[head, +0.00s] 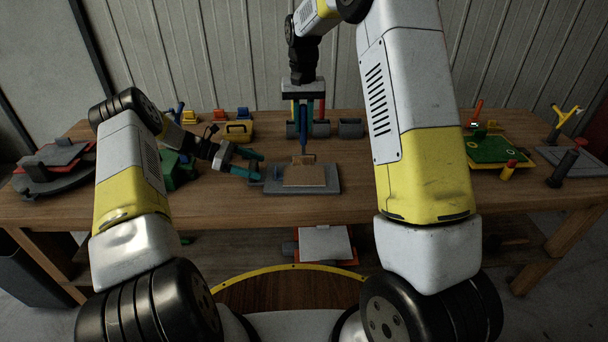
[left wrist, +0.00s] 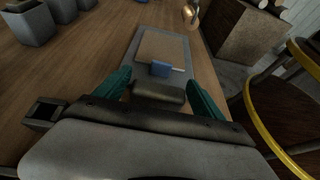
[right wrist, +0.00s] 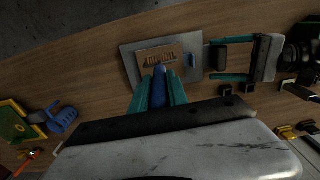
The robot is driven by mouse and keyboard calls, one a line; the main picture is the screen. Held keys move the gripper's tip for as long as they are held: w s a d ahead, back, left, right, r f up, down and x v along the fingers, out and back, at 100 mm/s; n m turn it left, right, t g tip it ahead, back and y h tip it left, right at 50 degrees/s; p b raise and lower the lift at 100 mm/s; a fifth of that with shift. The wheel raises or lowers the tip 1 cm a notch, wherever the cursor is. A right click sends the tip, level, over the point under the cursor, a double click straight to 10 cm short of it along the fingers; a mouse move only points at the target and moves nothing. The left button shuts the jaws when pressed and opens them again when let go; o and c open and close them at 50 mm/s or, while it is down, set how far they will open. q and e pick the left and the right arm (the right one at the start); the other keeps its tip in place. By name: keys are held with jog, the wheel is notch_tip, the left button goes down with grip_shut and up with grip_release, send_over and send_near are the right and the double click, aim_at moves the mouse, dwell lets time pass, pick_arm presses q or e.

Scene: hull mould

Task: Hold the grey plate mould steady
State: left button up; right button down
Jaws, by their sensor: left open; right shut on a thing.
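The grey plate mould (head: 331,180) lies flat on the table, with a tan sheet (head: 305,174) inside its rim. In the left wrist view a dark grey grip block (left wrist: 158,92) sits at the plate's near end, beside a small blue piece (left wrist: 160,69). My left gripper (head: 260,164) is at the plate's left end. Its teal fingers are open, one on each side of the block, with gaps visible. My right gripper (right wrist: 158,92) is shut on a blue-handled tool (head: 303,138), held upright above the plate. The tool's toothed end (right wrist: 160,60) is over the sheet; contact is unclear.
Behind the plate stand grey bins (head: 350,128) and a yellow box (head: 237,130). Green parts (head: 178,170) lie left of my left gripper. A green board (head: 494,149) lies at the right. The table in front of the plate is clear.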

pick_arm(q)
jog(key=shift+r, duration=0.65)
jog(key=shift+o, duration=0.2)
jog(key=o, duration=0.4)
jog(key=v, duration=0.8)
jog(key=shift+s, duration=0.1)
